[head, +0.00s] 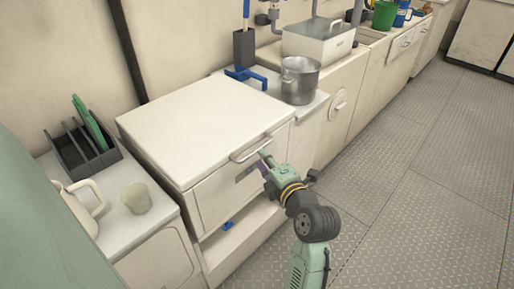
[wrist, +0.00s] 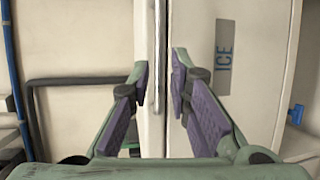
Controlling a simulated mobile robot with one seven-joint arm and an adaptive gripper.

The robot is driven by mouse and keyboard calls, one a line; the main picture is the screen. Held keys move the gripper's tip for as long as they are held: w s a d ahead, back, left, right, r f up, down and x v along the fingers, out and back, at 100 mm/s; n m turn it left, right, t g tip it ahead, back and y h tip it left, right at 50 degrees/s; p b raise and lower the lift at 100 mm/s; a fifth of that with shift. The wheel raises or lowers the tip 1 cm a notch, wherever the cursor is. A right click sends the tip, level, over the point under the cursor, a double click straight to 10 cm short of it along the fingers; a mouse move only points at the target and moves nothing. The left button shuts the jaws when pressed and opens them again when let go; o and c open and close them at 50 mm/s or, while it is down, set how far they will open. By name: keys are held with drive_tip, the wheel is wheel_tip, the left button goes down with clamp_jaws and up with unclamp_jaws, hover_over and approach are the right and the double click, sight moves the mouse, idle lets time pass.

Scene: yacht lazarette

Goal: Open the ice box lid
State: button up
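The ice box (head: 215,200) is a cream cabinet with a flat lid (head: 205,120), which lies shut on top. A bar handle (head: 252,150) runs along the lid's front edge. In the wrist view the handle (wrist: 157,60) looks upright, and the "ICE" label (wrist: 223,55) is right of it on the box front. My gripper (head: 264,162) is in front of the box, close to the handle. In the wrist view my gripper (wrist: 160,88) is open, with one purple-padded finger on each side of the handle line. Contact with the handle cannot be told.
A steel pot (head: 299,80) and a white box (head: 318,42) stand on the counter to the right. A black rack (head: 82,150), a cup (head: 137,198) and a pitcher (head: 82,205) stand on the left counter. The metal floor (head: 420,170) at right is clear.

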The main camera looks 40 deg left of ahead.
sight(257, 149)
drive_tip(key=p+x, duration=0.1)
drive_tip(key=x, duration=0.5)
drive_tip(key=shift+d, duration=0.1)
drive_tip(key=shift+c, duration=0.3)
clamp_jaws()
